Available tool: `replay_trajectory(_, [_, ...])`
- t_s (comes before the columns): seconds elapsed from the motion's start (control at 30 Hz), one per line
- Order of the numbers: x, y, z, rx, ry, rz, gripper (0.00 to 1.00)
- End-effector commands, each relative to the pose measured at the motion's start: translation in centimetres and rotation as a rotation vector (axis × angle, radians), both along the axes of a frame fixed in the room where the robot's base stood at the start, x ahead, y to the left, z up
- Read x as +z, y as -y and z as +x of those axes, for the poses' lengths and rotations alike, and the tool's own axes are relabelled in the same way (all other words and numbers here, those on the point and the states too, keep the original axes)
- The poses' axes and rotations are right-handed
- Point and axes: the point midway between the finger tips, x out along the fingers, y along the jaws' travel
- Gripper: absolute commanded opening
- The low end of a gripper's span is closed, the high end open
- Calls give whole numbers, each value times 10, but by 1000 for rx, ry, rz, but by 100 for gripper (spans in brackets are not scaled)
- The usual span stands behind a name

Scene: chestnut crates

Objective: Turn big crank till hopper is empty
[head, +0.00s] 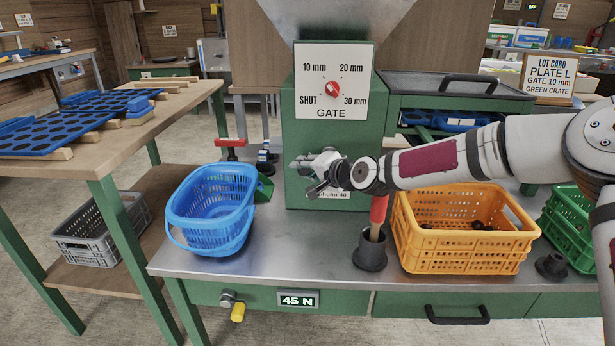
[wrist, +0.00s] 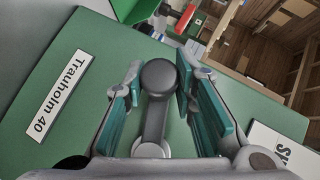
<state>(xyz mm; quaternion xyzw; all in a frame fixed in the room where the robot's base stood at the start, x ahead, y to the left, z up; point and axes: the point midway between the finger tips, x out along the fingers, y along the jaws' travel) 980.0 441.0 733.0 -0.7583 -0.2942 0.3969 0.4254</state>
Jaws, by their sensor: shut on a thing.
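The crank's dark grey knob (wrist: 160,78) and arm (wrist: 154,122) show in the wrist view, on the front of the green machine (head: 300,140). My gripper (wrist: 160,85) has its teal-padded fingers on both sides of the knob and is shut on it. In the head view my gripper (head: 318,172) is at the machine's front, hiding most of the crank. The grey hopper (head: 350,20) is above, cut off by the frame top, and its inside is hidden. The gate dial (head: 334,88) has a red knob; I cannot tell its exact setting.
A blue basket (head: 212,210) stands left of the machine. A dark cup (head: 370,250) with a red-handled tool and a yellow crate (head: 465,255) holding a few dark pieces stand right. A green crate (head: 570,215) is farther right. A lot card (head: 549,77) reads PLATE L, GATE 10 mm, GREEN CRATE.

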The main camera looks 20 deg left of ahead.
Motion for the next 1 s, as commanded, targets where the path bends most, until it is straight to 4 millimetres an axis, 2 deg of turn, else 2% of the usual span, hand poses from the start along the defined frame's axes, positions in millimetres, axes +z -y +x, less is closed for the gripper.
replay_trajectory(0.33, [9,-4,-2,1,-50,158,0])
replay_trajectory(0.93, [13,-6,-3,4,-58,189,0])
replay_trajectory(0.97, [13,-6,-3,4,-58,189,32])
replay_trajectory(1.0, [13,-6,-3,4,-58,188,41])
